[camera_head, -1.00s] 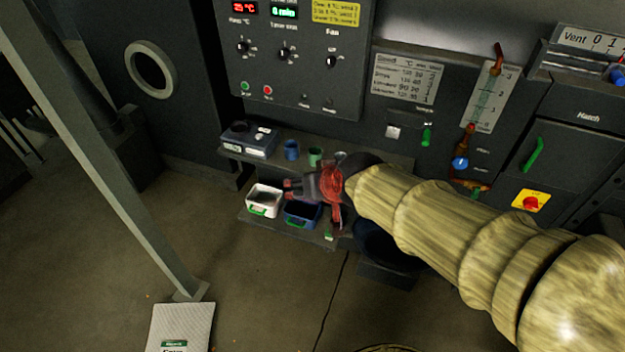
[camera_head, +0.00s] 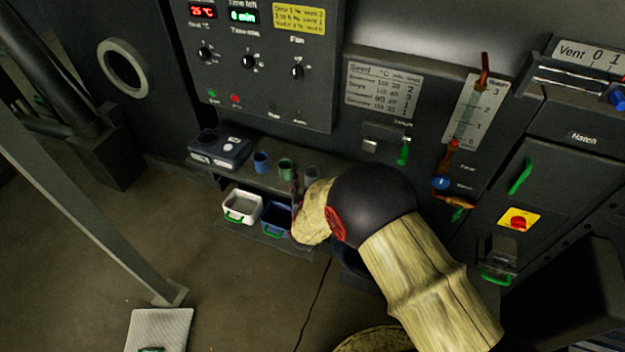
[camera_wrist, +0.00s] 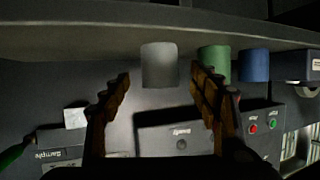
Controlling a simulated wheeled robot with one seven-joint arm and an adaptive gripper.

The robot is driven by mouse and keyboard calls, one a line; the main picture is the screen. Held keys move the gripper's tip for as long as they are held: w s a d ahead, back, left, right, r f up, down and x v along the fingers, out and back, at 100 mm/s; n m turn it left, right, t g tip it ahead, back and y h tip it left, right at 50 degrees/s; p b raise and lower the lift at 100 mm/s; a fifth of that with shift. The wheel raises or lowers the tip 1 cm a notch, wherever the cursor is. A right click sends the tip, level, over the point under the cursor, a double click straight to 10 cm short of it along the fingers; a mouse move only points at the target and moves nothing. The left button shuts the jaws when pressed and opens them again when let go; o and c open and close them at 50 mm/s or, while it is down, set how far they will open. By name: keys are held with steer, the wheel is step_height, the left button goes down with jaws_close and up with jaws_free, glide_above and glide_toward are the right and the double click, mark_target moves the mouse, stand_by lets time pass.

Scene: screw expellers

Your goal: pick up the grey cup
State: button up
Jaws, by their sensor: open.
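The grey cup (camera_wrist: 160,65) shows in the wrist view ahead of my gripper (camera_wrist: 161,88), centred between the two fingertips. The fingers are spread, with nothing held between them. The cup appears upside down in that view, under the shelf edge. In the head view the grey cup (camera_head: 311,172) stands on the shelf at the right end of the cup row, just above my arm. My gripper (camera_head: 296,190) is mostly hidden there by my own wrist, close to the shelf's front. Whether the fingers touch the cup cannot be told.
A green cup (camera_head: 286,168) and a blue cup (camera_head: 261,162) stand left of the grey cup, with a scale-like device (camera_head: 220,148) beyond. A white bin (camera_head: 243,206) and a blue bin (camera_head: 277,218) sit below. The control panel (camera_head: 265,60) rises behind the shelf.

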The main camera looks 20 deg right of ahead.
mark_target(312, 181)
steer(key=b+x, duration=0.1)
steer(key=x, duration=0.3)
steer(key=shift+w+f+b, duration=0.15)
steer(key=shift+f+b, duration=0.15)
steer(key=shift+b, duration=0.1)
steer(key=shift+w+d, duration=0.15)
steer(key=shift+w, duration=0.2)
steer(key=c, duration=0.4)
steer(key=c, duration=0.7)
steer(key=shift+c, duration=0.3)
